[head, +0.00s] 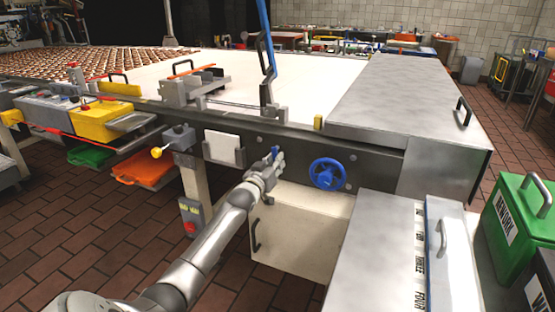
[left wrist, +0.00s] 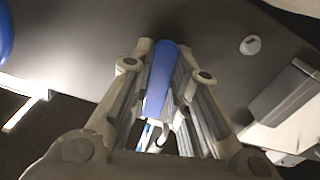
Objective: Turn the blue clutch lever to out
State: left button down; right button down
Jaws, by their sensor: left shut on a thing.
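The blue clutch lever (head: 275,154) is a short blue handle on the dark side panel of the conveyor machine. In the left wrist view the lever (left wrist: 162,75) stands between the fingers of my left gripper (left wrist: 158,85). In the head view my left gripper (head: 270,164) is at the panel, shut on the lever, and partly hides it. The lever's pivot and any markings around it cannot be made out. My right gripper is not in view.
A blue handwheel (head: 328,174) sits on the panel just right of the lever. A white card holder (head: 223,148) is to its left. A cream cabinet (head: 300,235) stands below. A steel counter (head: 375,255) is at the right front, near a green bin (head: 520,225).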

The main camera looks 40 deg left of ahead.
pick_arm(q)
jog(key=shift+s+a+f+m+p, duration=0.1)
jog(key=shift+a+m+p, duration=0.3)
jog(key=shift+m, duration=0.7)
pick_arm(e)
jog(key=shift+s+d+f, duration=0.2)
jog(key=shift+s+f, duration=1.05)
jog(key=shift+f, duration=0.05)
pick_arm(q)
jog(key=c, duration=1.4)
grip_release()
jog(key=shift+o, duration=0.2)
jog(key=shift+s, duration=0.1)
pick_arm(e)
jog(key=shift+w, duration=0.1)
pick_arm(q)
jog(key=v, duration=1.2)
